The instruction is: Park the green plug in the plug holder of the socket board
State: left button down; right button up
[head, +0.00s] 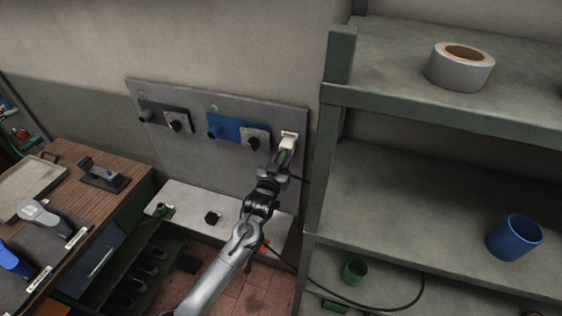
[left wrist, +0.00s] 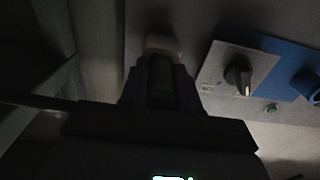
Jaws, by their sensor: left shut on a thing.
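The grey socket board (head: 240,172) is mounted on the wall and carries a pale plug holder (head: 288,141) near its right edge. My left gripper (head: 281,161) is at the holder, shut on the green plug (head: 283,155). In the left wrist view the green plug (left wrist: 162,87) sits between the two dark fingers, pointing at the pale holder (left wrist: 163,47). The plug's front end is at or very close to the holder; whether it is inside is hidden by the dark view and the fingers. My right gripper is not in view.
Left of the holder are a blue socket plate (head: 226,127) and a switch knob (head: 254,143). A shelf unit (head: 325,180) stands close on the right, with a tape roll (head: 460,68) and blue mug (head: 514,238). A black block (head: 212,217) lies on the ledge below.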

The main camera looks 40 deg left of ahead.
pick_arm(q)
jog(key=c, duration=0.7)
grip_release()
jog(key=shift+c, duration=0.2)
